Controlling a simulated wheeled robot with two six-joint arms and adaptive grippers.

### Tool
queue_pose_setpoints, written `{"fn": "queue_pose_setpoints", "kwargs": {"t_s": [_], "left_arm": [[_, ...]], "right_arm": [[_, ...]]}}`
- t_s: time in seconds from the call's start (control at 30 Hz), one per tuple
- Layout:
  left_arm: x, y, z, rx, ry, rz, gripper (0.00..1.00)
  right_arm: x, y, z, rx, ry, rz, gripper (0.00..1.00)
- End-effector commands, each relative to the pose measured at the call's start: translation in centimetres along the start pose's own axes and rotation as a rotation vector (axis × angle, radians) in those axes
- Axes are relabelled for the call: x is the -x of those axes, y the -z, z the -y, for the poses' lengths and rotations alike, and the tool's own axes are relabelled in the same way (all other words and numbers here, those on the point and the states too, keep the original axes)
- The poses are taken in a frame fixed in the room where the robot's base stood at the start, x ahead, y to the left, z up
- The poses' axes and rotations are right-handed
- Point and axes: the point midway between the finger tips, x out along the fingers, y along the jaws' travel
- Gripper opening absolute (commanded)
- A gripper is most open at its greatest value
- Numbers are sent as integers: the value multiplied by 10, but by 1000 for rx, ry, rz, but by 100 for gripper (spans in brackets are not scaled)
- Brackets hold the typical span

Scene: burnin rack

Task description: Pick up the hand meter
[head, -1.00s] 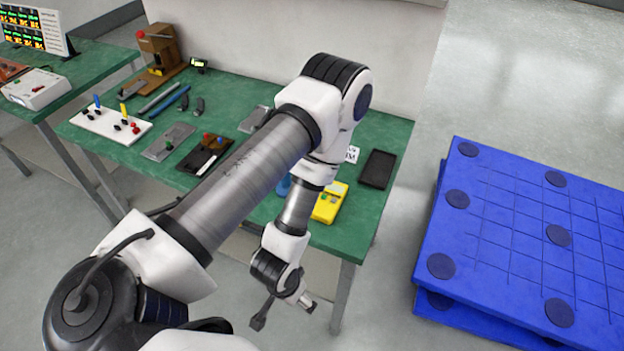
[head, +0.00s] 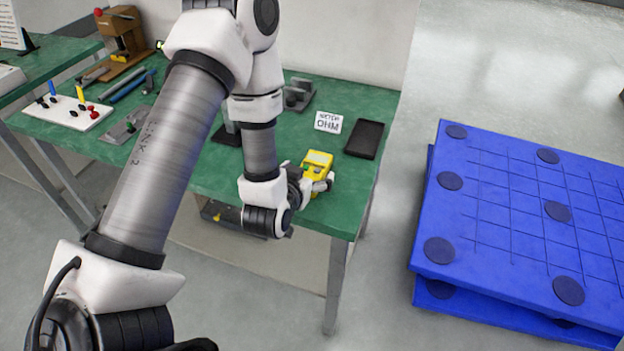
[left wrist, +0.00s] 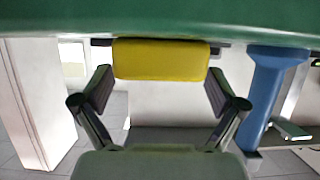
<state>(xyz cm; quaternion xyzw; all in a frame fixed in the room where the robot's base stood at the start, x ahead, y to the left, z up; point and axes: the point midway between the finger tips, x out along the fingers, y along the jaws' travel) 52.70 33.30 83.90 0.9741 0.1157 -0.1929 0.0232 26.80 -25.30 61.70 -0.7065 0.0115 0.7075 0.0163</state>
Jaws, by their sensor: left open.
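The yellow hand meter (head: 316,164) lies near the front right corner of the green table (head: 345,205) in the head view. My left gripper (head: 318,184) is at the meter's near end. In the left wrist view the meter (left wrist: 160,60) shows as a yellow block between the two spread fingers of the gripper (left wrist: 160,88). The fingers stand apart, one on each side, and I see a gap between them and the meter. The gripper partly hides the meter in the head view. My right gripper is not in view.
An "OHM" card (head: 328,122) and a dark tray (head: 365,139) lie behind the meter. A blue object (left wrist: 262,95) stands right of the gripper in the left wrist view. Blue pallets (head: 510,230) are on the floor at the right. A white board with colored pegs (head: 67,117) is at the left.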

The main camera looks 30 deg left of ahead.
Motion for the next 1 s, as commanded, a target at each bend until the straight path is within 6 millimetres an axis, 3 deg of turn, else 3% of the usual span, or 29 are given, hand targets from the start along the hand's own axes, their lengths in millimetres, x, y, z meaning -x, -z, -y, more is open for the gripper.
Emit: {"fn": "queue_pose_setpoints", "kwargs": {"t_s": [0.13, 0.37, 0.57, 1.0], "left_arm": [[-21, 4, 0, -1, -1, -1, 96], [-23, 2, -1, -1, -1, 2, 96], [-23, 2, -1, -1, -1, 2, 25], [-23, 9, -1, -1, -2, 0, 24]], "right_arm": [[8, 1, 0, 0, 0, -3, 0], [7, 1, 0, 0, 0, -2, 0], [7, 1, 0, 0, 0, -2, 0], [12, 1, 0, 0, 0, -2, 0]]}}
